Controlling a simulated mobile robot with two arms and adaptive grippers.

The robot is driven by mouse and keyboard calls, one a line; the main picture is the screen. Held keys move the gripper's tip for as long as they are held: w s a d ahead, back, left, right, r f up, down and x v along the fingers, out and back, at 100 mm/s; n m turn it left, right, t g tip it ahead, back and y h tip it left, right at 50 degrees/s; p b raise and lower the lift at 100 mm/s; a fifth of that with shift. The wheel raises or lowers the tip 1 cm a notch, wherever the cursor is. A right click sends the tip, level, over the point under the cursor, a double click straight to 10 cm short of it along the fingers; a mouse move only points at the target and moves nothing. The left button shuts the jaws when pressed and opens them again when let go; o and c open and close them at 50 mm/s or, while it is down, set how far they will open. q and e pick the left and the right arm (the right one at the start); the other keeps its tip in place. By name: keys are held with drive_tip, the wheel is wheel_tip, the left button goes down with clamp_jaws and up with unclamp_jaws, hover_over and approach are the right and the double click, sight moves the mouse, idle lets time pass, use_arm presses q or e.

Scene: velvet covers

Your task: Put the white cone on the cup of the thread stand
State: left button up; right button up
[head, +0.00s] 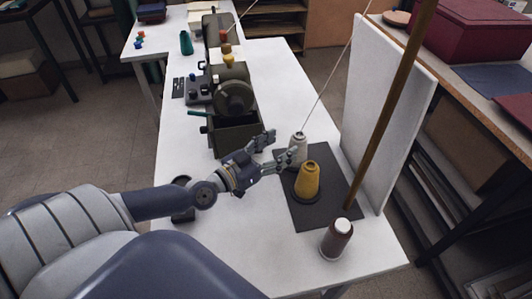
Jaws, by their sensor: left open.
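The white cone (299,146) stands upright at the far left part of the thread stand's dark base (331,212). A thread runs up from its top. Whether it rests in a cup cannot be told, as its lower part is partly hidden by my gripper. A yellow cone (308,179) stands nearer on a dark round cup (301,198). The stand's wooden pole (388,112) rises from the right of the base. Contact cannot be told. My right gripper is not in view.
A dark reddish cone (337,239) stands on the white table (262,237) in front of the base. A white upright panel (382,105) stands at the right. A dark green machine (234,100) stands behind my gripper. The table's near left part is mostly clear.

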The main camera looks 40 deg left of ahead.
use_arm(q)
drive_tip(key=shift+v, duration=2.15)
